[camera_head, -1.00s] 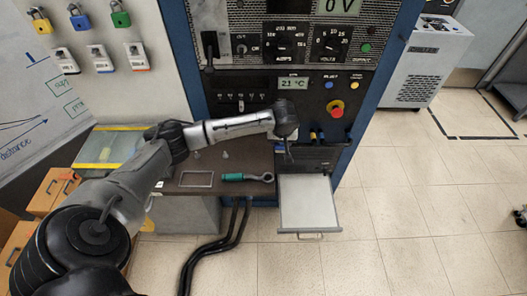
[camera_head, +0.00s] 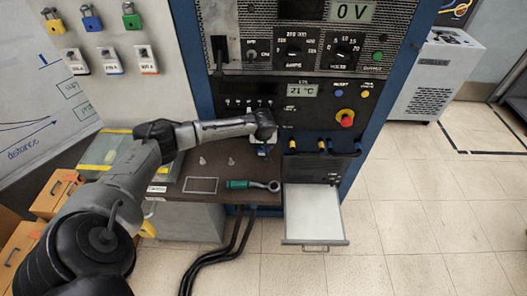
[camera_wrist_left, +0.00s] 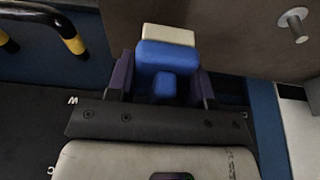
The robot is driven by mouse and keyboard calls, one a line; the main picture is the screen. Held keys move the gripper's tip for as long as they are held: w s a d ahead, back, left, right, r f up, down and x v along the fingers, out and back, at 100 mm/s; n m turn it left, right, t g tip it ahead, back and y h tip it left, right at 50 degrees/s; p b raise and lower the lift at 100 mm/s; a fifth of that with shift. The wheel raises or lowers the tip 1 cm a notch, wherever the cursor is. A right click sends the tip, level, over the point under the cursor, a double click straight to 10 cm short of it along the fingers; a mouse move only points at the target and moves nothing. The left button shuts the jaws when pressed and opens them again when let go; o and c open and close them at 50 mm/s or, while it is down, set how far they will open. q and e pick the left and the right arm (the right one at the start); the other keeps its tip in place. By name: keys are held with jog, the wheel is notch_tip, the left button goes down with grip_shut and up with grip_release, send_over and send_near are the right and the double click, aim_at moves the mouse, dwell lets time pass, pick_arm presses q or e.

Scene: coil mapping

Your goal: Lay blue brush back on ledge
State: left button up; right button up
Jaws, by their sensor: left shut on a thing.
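The blue brush (camera_wrist_left: 165,60) has a blue body and a cream end, and it fills the jaws in the left wrist view. My left gripper (camera_wrist_left: 160,85) is shut on it, with a purple finger on each side. In the head view my left gripper (camera_head: 264,145) is at the back right of the brown ledge (camera_head: 205,172), close to the dark panel; the brush is mostly too small to make out there. In the left wrist view the brush's cream end overlaps the brown ledge (camera_wrist_left: 240,40); I cannot tell whether it touches. My right gripper is not in view.
An open white drawer (camera_head: 313,213) juts out at right.

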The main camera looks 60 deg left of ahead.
pick_arm(q)
notch_tip(320, 180, down, 4)
jog(key=shift+d+r+b, duration=0.1)
jog(key=shift+b, duration=0.4)
jog(key=o, duration=0.9)
